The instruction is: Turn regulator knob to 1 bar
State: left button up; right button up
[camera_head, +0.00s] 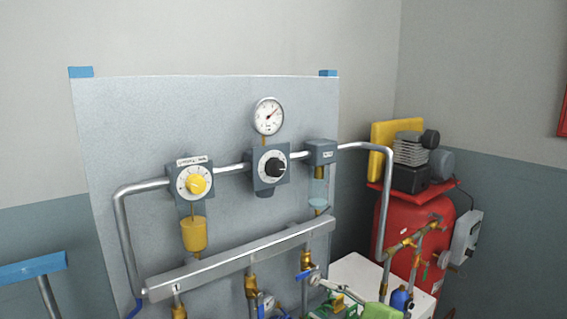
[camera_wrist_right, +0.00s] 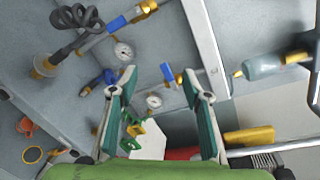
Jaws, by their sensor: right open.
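The black regulator knob (camera_head: 275,166) sits on a grey regulator body with a white dial ring, at the middle of the upright grey panel (camera_head: 120,130). The round white gauge (camera_head: 269,115) is right above it, its needle pointing to the upper right. My right gripper (camera_head: 328,293) is low at the bottom edge of the head view, below and to the right of the knob and apart from it. In the right wrist view its two green-padded fingers (camera_wrist_right: 158,75) are spread wide with nothing held between them. My left gripper is not in view.
A yellow knob (camera_head: 196,184) is left of the regulator, with a yellow bowl (camera_head: 194,234) below. A clear bowl (camera_head: 318,190) hangs to the right. A manifold bar (camera_head: 240,260) with brass valves crosses below. A red compressor tank (camera_head: 400,230) stands at right.

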notch_tip(320, 180, up, 17)
jog(key=m+t+y, duration=0.2)
jog(key=y, duration=0.4)
send_near(280, 171)
jog(key=shift+m, duration=0.3)
jog(key=p+x, duration=0.5)
jog(key=x, duration=0.2)
jog(key=shift+w+a+r, duration=0.2)
jog(key=shift+a+r, duration=0.05)
jog(key=shift+w+a+p, duration=0.25)
jog(key=shift+a+p, duration=0.05)
jog(key=shift+a, duration=0.05)
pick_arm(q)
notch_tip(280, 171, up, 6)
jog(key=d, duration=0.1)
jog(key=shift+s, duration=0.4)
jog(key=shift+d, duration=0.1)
pick_arm(e)
jog(key=c, duration=1.1)
